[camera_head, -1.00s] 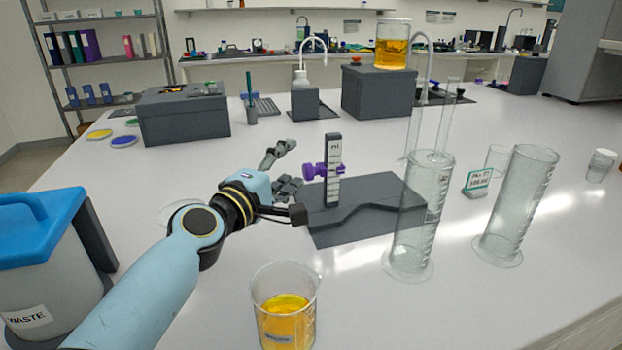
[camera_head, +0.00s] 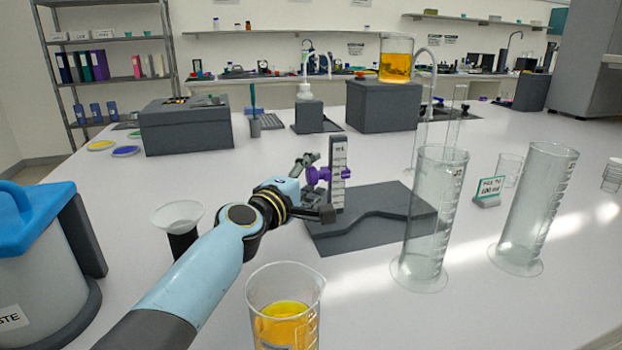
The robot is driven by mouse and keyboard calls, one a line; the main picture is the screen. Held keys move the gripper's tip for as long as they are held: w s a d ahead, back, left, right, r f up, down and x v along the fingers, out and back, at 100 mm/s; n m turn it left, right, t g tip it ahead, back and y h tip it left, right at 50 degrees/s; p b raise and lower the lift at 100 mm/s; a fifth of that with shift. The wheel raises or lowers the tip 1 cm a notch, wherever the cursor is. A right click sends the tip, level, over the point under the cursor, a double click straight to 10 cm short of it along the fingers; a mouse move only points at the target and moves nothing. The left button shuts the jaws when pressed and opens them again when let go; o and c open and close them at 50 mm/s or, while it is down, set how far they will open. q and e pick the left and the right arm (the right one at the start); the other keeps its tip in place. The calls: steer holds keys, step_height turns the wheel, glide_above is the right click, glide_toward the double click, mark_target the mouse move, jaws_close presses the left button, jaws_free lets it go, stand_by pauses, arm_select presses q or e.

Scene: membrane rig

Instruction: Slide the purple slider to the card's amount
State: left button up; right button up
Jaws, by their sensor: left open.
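The purple slider (camera_head: 319,175) sits on an upright scale post (camera_head: 338,160) with a white marked face, at about its middle height. The post stands on a dark grey base (camera_head: 385,205). My left gripper (camera_head: 318,186) is open at the slider's left side, with its fingers close around or beside the slider; I cannot tell whether they touch it. A small card (camera_head: 489,188) with a teal frame stands at the right, between the glass cylinders; its writing is too small to read surely. My right gripper is not in view.
A beaker of orange liquid (camera_head: 285,315) stands in front of my left arm. Tall glass cylinders (camera_head: 432,215) (camera_head: 535,205) stand to the right. A blue-lidded waste bin (camera_head: 40,240) is at the left, with a white funnel (camera_head: 178,215) beside it. Grey blocks stand behind.

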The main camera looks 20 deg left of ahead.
arm_select(q)
jaws_close()
stand_by(0.4)
step_height(320, 180, down, 4)
steer(key=b, duration=0.3)
steer(key=shift+w+b, duration=0.1)
steer(key=shift+b, duration=0.25)
steer(key=shift+r, duration=0.2)
jaws_free()
steer(key=shift+r, duration=0.1)
